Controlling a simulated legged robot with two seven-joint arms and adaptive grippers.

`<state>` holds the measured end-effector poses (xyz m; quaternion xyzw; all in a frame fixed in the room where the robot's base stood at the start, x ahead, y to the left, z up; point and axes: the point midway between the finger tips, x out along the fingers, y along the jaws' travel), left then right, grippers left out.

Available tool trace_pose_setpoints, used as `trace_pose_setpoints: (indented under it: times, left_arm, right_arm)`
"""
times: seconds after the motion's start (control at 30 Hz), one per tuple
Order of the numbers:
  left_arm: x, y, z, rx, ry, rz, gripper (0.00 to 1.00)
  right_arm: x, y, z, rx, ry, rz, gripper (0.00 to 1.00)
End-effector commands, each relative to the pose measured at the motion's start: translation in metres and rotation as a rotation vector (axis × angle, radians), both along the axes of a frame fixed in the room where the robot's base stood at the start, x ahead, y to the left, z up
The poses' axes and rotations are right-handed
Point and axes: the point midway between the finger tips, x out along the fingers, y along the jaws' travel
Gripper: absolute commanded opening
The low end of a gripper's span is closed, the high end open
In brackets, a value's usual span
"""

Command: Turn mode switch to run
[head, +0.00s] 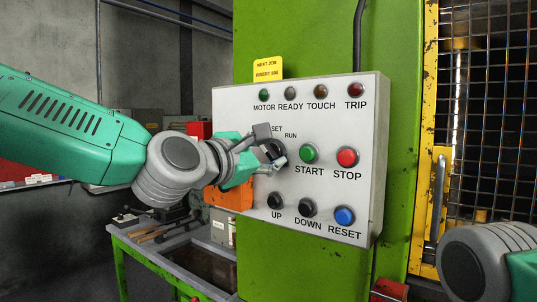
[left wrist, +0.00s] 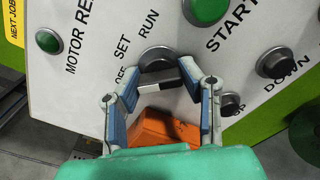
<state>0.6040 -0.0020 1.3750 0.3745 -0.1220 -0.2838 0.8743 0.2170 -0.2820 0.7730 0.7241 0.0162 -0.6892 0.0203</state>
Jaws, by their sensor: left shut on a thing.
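The mode switch (head: 274,151) is a dark rotary knob with a bar handle on the white control panel (head: 227,110), left of the START button. It also shows in the left wrist view (left wrist: 158,60), with OFF, SET and RUN printed around it. My left gripper (head: 268,150) is at the switch, and its fingers are shut on the handle from both sides. In the head view the gripper hides part of the switch and the OFF label. I cannot tell for sure which label the handle points to. My right gripper is out of view.
Close by are the green START button (head: 308,153), red STOP button (head: 347,157), black UP (head: 275,200) and DOWN (head: 307,207) buttons and blue RESET button (head: 344,216). A yellow-framed mesh guard (head: 490,90) stands right. A green-framed bench (head: 165,258) stands below left.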

Motion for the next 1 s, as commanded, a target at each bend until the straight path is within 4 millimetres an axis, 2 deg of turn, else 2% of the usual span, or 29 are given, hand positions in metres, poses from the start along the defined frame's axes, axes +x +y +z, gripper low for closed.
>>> trace_pose_setpoints:
  times: [0.37,1.0]
  left_arm:
    - [0.0,0.0,-0.004,0.187,-0.128,-0.002,0.05]
    - [-0.001,-0.001,-0.006,0.684,-0.485,-0.007,0.05]
  right_arm:
    - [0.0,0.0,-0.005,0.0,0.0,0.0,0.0]
    - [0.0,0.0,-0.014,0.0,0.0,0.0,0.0]
